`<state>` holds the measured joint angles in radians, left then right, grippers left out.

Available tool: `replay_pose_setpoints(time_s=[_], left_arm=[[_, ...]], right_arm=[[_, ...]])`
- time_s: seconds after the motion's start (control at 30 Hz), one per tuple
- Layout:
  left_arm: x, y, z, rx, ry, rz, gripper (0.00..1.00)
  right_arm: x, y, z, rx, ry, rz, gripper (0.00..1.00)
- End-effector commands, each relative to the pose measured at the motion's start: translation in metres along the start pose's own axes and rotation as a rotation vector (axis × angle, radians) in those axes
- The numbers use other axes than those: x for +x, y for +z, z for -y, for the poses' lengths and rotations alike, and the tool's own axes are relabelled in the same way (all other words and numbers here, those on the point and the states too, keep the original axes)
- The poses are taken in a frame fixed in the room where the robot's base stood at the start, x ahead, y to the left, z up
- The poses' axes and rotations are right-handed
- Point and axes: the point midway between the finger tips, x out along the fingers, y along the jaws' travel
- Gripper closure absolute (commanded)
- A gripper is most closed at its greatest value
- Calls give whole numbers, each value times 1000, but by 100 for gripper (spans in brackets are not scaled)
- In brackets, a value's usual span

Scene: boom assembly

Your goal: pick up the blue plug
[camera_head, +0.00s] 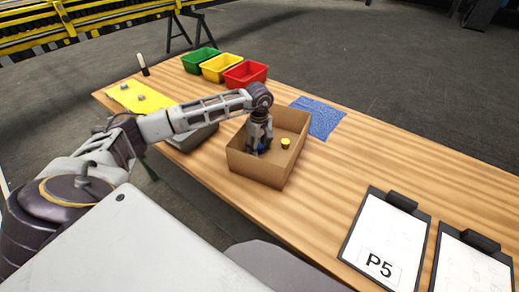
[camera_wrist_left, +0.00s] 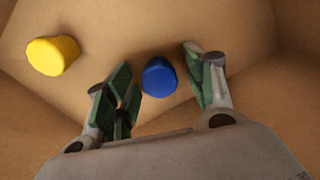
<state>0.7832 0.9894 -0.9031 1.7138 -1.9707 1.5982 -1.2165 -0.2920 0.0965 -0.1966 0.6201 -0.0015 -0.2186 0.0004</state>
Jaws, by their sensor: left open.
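The blue plug (camera_wrist_left: 159,77) lies on the floor of the cardboard box (camera_head: 251,169). In the head view only a small bit of the blue plug (camera_head: 262,148) shows beside my gripper. My left gripper (camera_head: 258,150) reaches down into the box. In the left wrist view my left gripper (camera_wrist_left: 160,80) is open, with the blue plug between its green-padded fingers. I see gaps between the plug and the fingers. My right gripper is not in view.
A yellow plug (camera_wrist_left: 53,55) lies in the same box, left of the fingers in the wrist view. The box walls stand close around my gripper. Green (camera_head: 201,61), yellow (camera_head: 219,68) and red (camera_head: 245,74) bins stand behind. A blue cloth (camera_head: 320,117) lies beyond the box.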

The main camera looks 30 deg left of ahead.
Motion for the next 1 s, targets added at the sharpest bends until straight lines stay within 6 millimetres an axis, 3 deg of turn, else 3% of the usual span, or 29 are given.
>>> replay_pose_setpoints(time_s=[0.07, 0.37, 0.77, 1.0], left_arm=[[0, 0, 0, 0, 0, 0, 47], [0, 0, 0, 0, 0, 0, 84], [-3, 0, 0, 0, 1, 0, 85], [-21, -1, -1, 0, 3, -1, 85]], right_arm=[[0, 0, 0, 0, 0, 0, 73], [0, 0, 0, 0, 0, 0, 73], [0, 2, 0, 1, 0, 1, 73], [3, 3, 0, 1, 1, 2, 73]])
